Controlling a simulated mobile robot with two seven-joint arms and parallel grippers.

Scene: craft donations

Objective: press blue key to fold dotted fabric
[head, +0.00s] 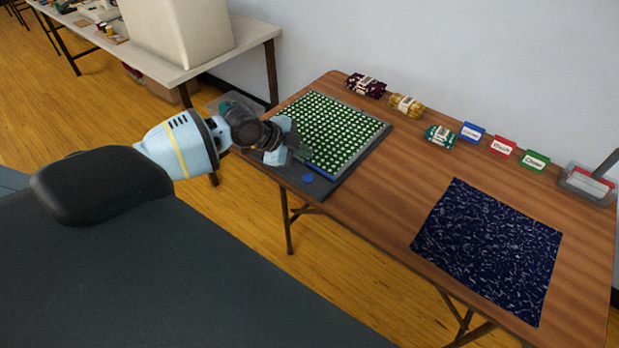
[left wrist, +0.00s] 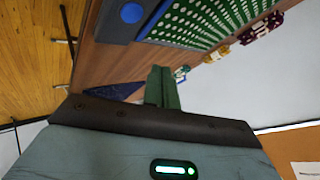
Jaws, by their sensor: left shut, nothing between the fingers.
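A green fabric with white dots (head: 335,128) lies flat on a dark folding board (head: 375,150) at the left end of the wooden table. The round blue key (head: 308,178) sits on the board's front strip; it also shows in the left wrist view (left wrist: 131,13). My left gripper (head: 300,155) is shut and empty, over the front left part of the board, a little behind and left of the blue key in the head view. My right gripper is not in view.
A dark blue patterned fabric (head: 487,248) lies flat at the table's front right. Rolled fabric bundles (head: 407,105) and blue, red and green cards (head: 503,146) line the back edge. A clear bin (head: 587,184) stands at the right end. The table's middle is clear.

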